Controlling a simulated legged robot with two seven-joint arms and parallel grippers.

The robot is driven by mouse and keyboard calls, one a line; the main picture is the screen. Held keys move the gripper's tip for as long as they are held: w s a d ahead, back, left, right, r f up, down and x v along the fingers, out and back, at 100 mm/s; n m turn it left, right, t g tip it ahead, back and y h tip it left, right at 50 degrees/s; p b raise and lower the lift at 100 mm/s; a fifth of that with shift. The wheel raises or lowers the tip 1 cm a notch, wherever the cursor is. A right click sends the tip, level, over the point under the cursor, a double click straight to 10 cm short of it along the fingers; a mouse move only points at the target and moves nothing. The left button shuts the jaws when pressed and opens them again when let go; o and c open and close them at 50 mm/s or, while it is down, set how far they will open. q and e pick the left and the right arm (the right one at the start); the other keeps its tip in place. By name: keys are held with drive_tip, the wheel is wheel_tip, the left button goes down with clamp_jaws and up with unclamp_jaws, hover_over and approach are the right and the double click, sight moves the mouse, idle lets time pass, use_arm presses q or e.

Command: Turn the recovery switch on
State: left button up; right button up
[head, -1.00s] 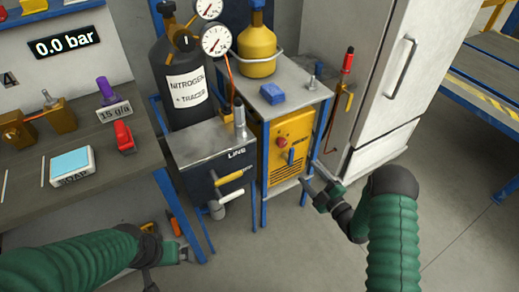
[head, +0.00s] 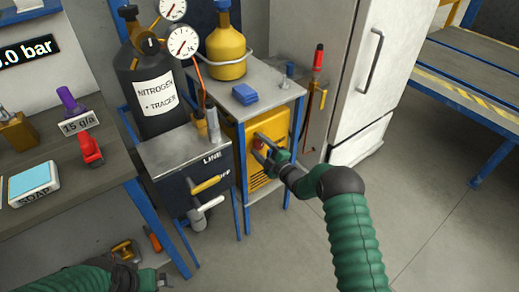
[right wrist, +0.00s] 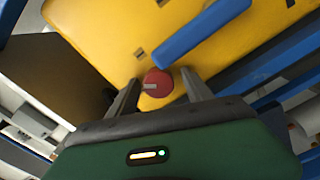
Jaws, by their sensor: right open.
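The yellow recovery unit (head: 262,170) stands on the lower shelf of a blue-framed cart. Its round red switch knob (right wrist: 158,83), with a pale pointer mark, is on the yellow face. A blue bar (right wrist: 200,35) lies just beside the knob in the right wrist view. My right gripper (head: 262,146) is open at the front of the unit. In the right wrist view its fingers (right wrist: 160,82) stand on either side of the knob; I cannot tell whether they touch it. My left gripper (head: 162,280) is low at the bottom edge, partly out of frame, its fingers unclear.
A yellow cylinder (head: 227,50) and blue block (head: 245,94) are on the cart top. The dark LINE box (head: 187,170) with valve handles stands to its left, near the nitrogen cylinder (head: 150,95).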

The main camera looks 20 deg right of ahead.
drive_tip(key=shift+w+a, duration=0.1)
clamp_jaws()
idle(0.4)
drive_tip(key=shift+m, duration=0.3)
drive_tip(key=m, duration=0.4)
drive_tip(key=shift+f, duration=0.1)
drive_tip(key=m, duration=0.5)
drive_tip(key=shift+m, duration=0.3)
idle(0.3)
